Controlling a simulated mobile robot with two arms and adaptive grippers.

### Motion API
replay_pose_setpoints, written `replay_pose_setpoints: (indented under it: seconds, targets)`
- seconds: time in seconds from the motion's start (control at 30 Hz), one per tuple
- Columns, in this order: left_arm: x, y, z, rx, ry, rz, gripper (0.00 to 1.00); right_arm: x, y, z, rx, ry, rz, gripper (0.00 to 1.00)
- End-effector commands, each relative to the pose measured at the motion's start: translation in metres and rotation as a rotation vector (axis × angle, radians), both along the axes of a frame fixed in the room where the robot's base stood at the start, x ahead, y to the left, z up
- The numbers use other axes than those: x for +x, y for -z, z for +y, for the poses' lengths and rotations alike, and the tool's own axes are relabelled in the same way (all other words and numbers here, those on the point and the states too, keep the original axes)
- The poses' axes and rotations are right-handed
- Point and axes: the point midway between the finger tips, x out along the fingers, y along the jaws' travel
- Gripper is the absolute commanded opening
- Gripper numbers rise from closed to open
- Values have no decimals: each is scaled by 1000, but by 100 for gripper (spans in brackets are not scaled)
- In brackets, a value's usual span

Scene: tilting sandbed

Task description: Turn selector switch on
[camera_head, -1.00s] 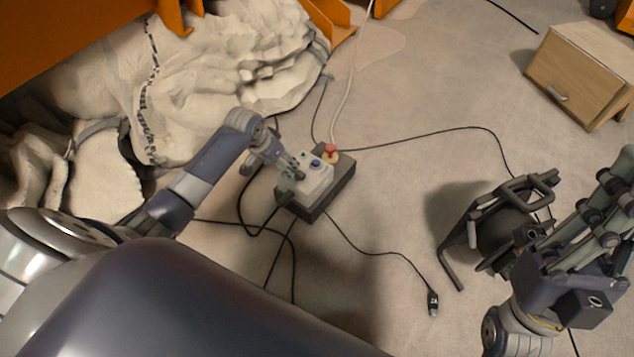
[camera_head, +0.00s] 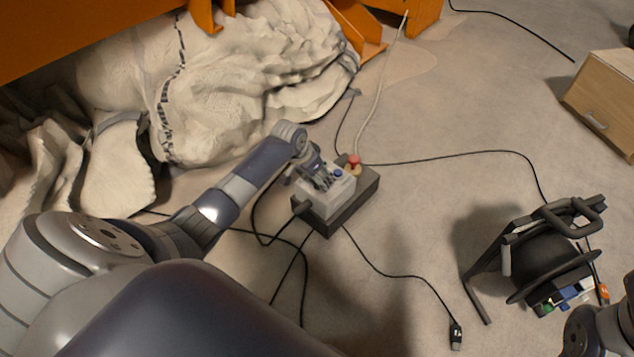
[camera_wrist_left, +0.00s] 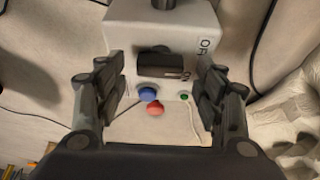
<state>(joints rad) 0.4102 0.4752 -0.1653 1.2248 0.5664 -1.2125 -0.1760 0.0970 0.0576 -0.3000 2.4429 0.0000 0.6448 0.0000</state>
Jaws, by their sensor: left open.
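The control box (camera_head: 338,205) is light grey on a dark base and stands on the floor in the head view, with a red emergency button (camera_head: 354,160) on top and a blue button (camera_head: 337,173). In the left wrist view a black selector switch (camera_wrist_left: 160,65) sits on the box's pale face, beside a label reading "ON". The blue button (camera_wrist_left: 148,93), red button (camera_wrist_left: 155,109) and a small green light (camera_wrist_left: 183,97) also show there. My left gripper (camera_wrist_left: 160,90) is open, its fingers on either side of the switch with gaps visible. My right gripper is out of view.
A black cable reel (camera_head: 550,260) stands at the right. Cables run over the floor around the box, one ending in a plug (camera_head: 456,335). Pale rock-like sandbed (camera_head: 230,90) and orange frame lie at the upper left. A wooden cabinet (camera_head: 605,100) is at the right edge.

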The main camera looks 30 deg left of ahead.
Motion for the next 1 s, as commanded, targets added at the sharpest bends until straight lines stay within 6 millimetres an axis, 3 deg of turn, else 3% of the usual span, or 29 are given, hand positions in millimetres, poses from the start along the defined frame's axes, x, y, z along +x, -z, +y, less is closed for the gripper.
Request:
replay_pose_setpoints:
  seconds: [0.47, 0.67, 1.0]
  targets:
    - [4, 9, -1, -1, 1, 0, 63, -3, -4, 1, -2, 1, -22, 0]
    - [4, 9, -1, -1, 1, 0, 19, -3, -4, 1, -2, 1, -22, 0]
    - [4, 8, -1, 0, 25, 0, 19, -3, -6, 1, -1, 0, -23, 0]
